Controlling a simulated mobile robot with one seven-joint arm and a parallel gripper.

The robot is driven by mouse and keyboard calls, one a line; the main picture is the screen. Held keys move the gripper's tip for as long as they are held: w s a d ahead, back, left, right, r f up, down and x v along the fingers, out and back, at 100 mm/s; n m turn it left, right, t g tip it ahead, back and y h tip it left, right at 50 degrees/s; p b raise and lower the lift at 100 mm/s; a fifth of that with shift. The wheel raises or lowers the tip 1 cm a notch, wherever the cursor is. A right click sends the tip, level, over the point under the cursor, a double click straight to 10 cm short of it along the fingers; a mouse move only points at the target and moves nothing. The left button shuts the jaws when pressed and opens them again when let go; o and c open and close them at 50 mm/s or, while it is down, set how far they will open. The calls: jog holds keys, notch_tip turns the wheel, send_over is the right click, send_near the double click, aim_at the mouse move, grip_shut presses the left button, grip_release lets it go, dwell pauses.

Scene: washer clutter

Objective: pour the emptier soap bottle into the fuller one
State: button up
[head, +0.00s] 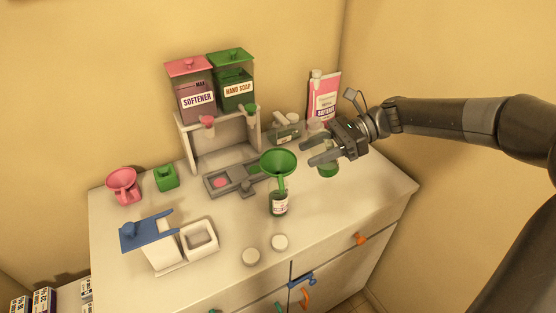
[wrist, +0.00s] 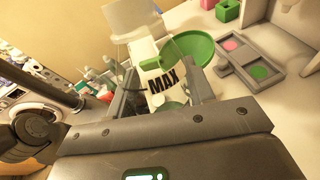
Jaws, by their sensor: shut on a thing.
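In the head view, my gripper (head: 318,153) is shut on a small bottle (head: 328,170) with green contents, held above the counter, right of the funnel. A second soap bottle (head: 279,206) stands upright on the counter with dark green contents and a pale label. A green funnel (head: 278,163) sits in its mouth; its bowl (wrist: 200,47) also shows in the wrist view. The held bottle is apart from the funnel.
Behind the funnel are a grey tray (head: 217,184) and a dispenser stand with softener (head: 193,88) and hand soap (head: 236,82) tanks. A clear bottle (head: 285,130) and pink refill pouch (head: 324,95) stand behind my gripper. Two white round lids (head: 280,242) lie in front.

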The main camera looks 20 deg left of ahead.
jog(key=shift+a+t+h, duration=0.25)
jog(key=shift+t+h, duration=0.25)
jog(key=shift+h, duration=0.4)
jog(key=shift+s+a+r+m+h, duration=0.1)
jog(key=shift+a+r+m+h, duration=0.25)
jog(key=shift+h, duration=0.55)
jog(key=shift+d+f+m+t+h+p, duration=0.15)
jog(key=shift+d+m+t+h+p, duration=0.1)
jog(key=shift+t+h+p, duration=0.25)
jog(key=shift+h, duration=0.9)
jog(key=shift+d+f, duration=0.2)
jog(key=shift+f, duration=0.8)
jog(key=shift+d+f, duration=0.2)
jog(key=shift+f, duration=0.8)
jog(key=shift+p, duration=0.4)
jog(key=shift+w+d+f+m+t+h+p, duration=0.2)
jog(key=shift+d+m+t+h+p, duration=0.15)
jog(key=shift+h, duration=0.45)
jog(key=shift+d+r+t+h+p, duration=0.15)
jog(key=shift+r+t+h+p, duration=0.2)
jog(key=shift+r+h+p, duration=0.35)
jog(key=shift+s+a+r+m+h, duration=0.1)
jog(key=shift+a+r+m+h, duration=0.25)
jog(key=shift+h, duration=0.65)
jog(key=shift+f+t+h+p, duration=0.1)
jog(key=shift+t+h+p, duration=0.2)
jog(key=shift+h+p, duration=0.45)
